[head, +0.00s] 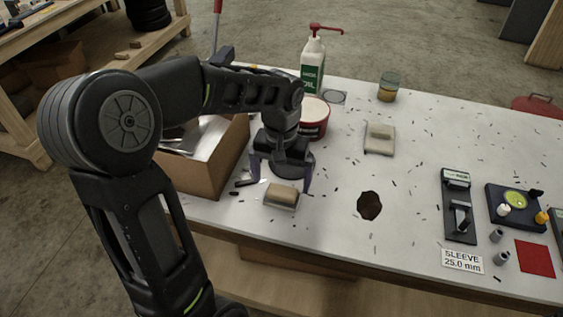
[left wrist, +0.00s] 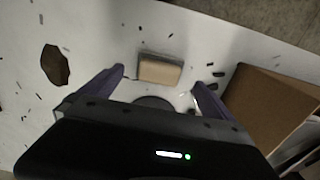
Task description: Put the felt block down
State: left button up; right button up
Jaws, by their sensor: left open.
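The felt block (head: 283,194), tan on one face and grey along one side, rests on the white table near its front edge. It also shows in the left wrist view (left wrist: 160,70). My left gripper (head: 281,181) is open over the table, its two purple fingers apart on either side of the block. In the left wrist view the open fingers (left wrist: 157,80) flank the block, with gaps to each side. Nothing is held. My right gripper is not in view.
A cardboard box (head: 222,168) stands left of the gripper. A red-and-white tub (head: 316,118) and oil bottle (head: 313,65) stand behind. A small grey-beige pad (head: 379,138) and dark brown patch (head: 369,205) lie to the right. Black fixtures (head: 459,205) stand farther right. Dark shavings are scattered around.

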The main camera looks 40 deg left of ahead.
aim_at(281, 192)
pick_arm(q)
notch_tip(281, 192, up, 6)
dwell(1.0)
